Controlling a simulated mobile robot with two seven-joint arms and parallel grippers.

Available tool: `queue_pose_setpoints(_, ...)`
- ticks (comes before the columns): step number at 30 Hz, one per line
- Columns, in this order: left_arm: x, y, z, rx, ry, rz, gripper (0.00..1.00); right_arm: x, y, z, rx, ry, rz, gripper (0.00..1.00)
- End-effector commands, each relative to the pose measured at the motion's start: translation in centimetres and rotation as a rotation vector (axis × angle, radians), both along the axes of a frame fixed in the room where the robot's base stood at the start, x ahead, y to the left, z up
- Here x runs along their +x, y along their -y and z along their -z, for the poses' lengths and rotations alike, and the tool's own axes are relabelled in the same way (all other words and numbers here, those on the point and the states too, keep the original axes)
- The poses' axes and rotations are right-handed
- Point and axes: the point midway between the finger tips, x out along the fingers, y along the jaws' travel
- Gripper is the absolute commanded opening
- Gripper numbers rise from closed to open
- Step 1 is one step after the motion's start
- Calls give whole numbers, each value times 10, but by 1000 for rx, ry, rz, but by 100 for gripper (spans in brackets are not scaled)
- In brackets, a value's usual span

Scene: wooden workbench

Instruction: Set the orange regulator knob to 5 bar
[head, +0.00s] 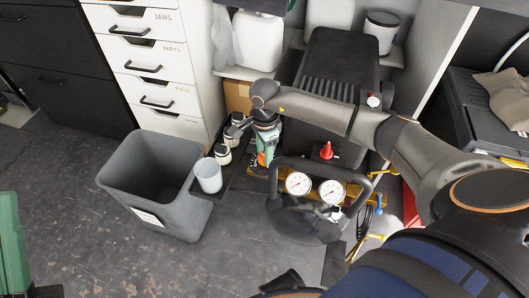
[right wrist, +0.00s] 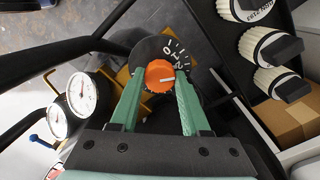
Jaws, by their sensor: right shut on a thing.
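The orange regulator knob (right wrist: 158,77) sits on a dark round dial plate (right wrist: 149,50) with white numbers and tick marks. A short white line on the knob points right in the right wrist view; I cannot read exactly which number it meets. My right gripper (right wrist: 159,84) has its green fingers on opposite sides of the knob and is shut on it. In the head view the right gripper (head: 266,146) reaches down beside the compressor, and only a bit of the orange knob (head: 262,159) shows.
Two white gauges (head: 298,183) (head: 330,192) and a black bar handle (head: 350,178) stand close to the gripper. A red knob (head: 326,151) is on the compressor.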

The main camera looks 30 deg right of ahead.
Motion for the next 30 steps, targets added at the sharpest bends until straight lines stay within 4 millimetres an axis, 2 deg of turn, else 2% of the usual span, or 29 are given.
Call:
queue_pose_setpoints(8, 0, 0, -2, 2, 2, 0, 0, 0, 0, -1, -1, 0, 23, 0)
queue_pose_setpoints(14, 0, 0, -8, 7, 7, -3, 0, 0, 1, -2, -1, 1, 107, 0)
queue_pose_setpoints(30, -1, -3, -37, 31, 31, -39, 0, 0, 1, -4, 0, 0, 585, 0)
